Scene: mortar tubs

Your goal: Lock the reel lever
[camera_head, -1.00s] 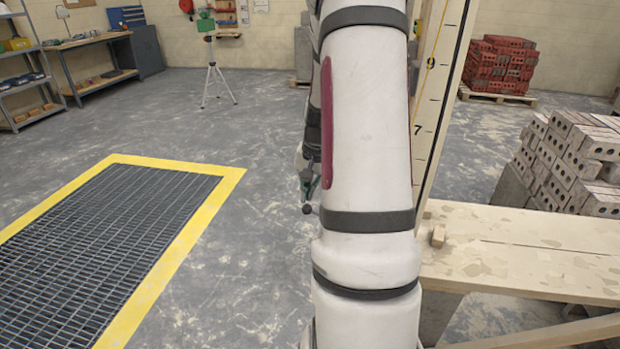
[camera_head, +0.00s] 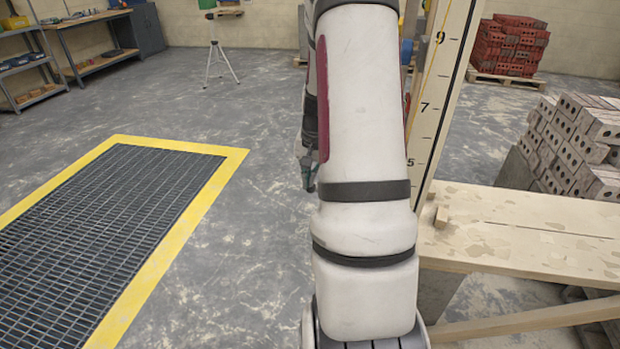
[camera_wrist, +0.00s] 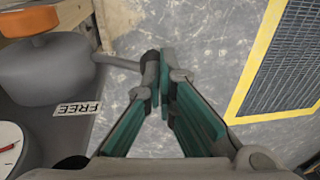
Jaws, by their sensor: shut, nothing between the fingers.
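The reel (camera_wrist: 55,68) shows at the left of the wrist view as a grey drum with an orange top. A grey lever (camera_wrist: 116,62) runs from its side to the right, toward my fingertips. A white label reading FREE (camera_wrist: 77,109) lies beside the drum. My gripper (camera_wrist: 162,88) has teal fingers, shut with nothing held between them. The tips are close to the lever's outer end; whether they touch it I cannot tell. In the head view my gripper (camera_head: 309,172) shows only partly at the left of my arm, which hides the reel.
A dial with a red needle (camera_wrist: 8,150) is near the drum. A yellow-edged floor grate (camera_head: 110,230) lies left. A wooden plank bench (camera_head: 520,235) and a numbered board (camera_head: 440,90) stand right. Grey bricks (camera_head: 575,145) are stacked behind. Open floor lies between grate and arm.

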